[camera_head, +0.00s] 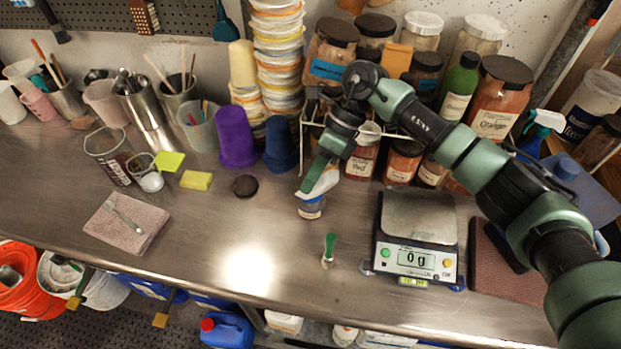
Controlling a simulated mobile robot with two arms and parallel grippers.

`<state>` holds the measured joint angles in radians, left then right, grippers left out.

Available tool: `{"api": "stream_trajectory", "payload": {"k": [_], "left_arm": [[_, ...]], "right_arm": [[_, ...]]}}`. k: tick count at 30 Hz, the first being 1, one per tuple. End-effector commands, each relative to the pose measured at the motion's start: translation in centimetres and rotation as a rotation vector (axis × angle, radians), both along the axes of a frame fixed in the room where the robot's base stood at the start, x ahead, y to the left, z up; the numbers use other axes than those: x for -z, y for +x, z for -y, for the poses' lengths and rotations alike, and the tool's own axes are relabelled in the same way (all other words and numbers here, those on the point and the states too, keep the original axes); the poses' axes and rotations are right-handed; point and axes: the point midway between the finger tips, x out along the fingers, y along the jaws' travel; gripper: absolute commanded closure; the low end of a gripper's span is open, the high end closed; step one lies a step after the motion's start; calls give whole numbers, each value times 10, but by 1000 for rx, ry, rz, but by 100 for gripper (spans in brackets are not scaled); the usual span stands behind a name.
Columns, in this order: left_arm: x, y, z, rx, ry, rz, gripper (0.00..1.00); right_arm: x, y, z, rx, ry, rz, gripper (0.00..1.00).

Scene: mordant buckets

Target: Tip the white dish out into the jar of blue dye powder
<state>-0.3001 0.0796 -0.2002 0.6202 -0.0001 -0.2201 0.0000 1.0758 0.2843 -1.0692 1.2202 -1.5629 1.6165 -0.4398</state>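My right gripper (317,172) reaches in from the right and appears shut on the rim of the white dish (325,181). The dish is tilted, held just above a small open-looking jar (311,208) with a blue label on the steel bench. The gripper and dish cover the jar's mouth, so its contents and anything left in the dish are hidden. A dark round lid (245,186) lies on the bench to the left of the jar. My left gripper is not in view.
A scale (417,232) reading 0 g stands to the right, with a small green-handled tool (328,250) left of it. Purple (235,137) and blue cups (280,143) and labelled jars stand behind. The bench's front left is mostly clear beside a folded cloth (126,223).

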Motion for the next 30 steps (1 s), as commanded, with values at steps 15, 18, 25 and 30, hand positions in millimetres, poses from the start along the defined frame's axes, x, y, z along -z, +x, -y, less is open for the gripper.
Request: {"api": "stream_trajectory", "payload": {"k": [15, 18, 25, 30], "left_arm": [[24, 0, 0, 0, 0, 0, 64], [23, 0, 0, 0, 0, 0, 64], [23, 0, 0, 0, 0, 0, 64], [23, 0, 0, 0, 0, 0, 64]], "right_arm": [[1, 8, -6, 0, -63, -92, 100], [0, 8, -6, -1, -65, -97, 100], [0, 8, -6, -1, -65, -97, 100], [0, 8, -6, -1, -65, -97, 100]]}}
